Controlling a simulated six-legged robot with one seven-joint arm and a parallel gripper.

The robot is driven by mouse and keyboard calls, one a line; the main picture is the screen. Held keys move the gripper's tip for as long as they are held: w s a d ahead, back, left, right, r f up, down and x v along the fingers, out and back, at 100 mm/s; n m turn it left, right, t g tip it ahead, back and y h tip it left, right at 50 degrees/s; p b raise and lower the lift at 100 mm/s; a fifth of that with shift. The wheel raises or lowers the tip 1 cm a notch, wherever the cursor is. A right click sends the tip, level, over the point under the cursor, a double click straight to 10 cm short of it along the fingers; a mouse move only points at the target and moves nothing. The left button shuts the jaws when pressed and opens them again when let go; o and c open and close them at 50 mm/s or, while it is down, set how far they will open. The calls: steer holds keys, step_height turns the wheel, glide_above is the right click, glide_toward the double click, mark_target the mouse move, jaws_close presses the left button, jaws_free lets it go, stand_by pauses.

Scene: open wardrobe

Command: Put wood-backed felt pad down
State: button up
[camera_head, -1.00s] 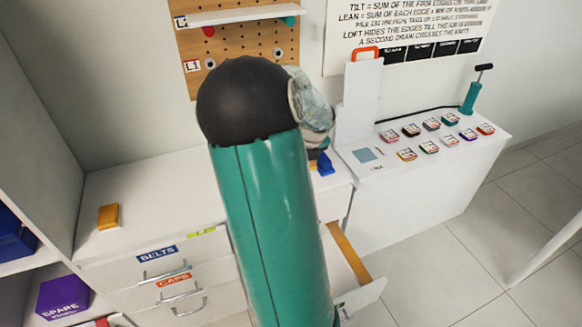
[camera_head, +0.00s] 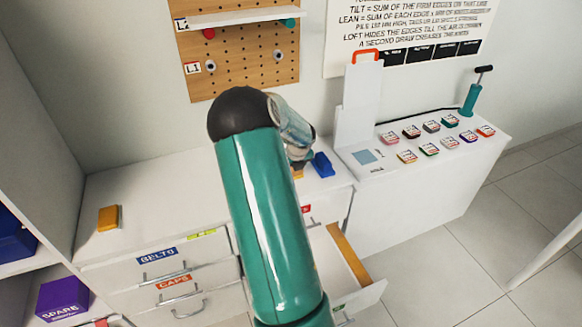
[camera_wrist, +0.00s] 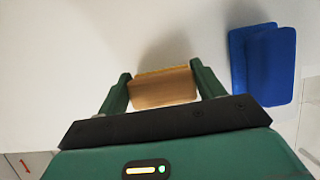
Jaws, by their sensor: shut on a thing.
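The wood-backed felt pad (camera_wrist: 162,88) is a small tan block with a thin yellowish far edge, held between the two fingers of my gripper (camera_wrist: 163,86) in the wrist view. My gripper is shut on it, over the white counter top. I cannot tell whether the pad touches the counter. In the head view my arm hides most of the gripper, and only a bit of orange (camera_head: 298,174) shows below the wrist, left of a blue block. An orange-tan block (camera_head: 109,217) lies alone at the left of the counter.
The blue block (camera_head: 322,165) sits close to the right of my gripper, also in the wrist view (camera_wrist: 264,62). A drawer (camera_head: 345,268) stands open below. A pegboard (camera_head: 240,60) is behind. The white counter (camera_head: 160,200) is clear between the orange-tan block and my arm.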

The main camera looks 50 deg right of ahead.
steer(key=shift+f, duration=0.1)
steer(key=o, duration=1.1)
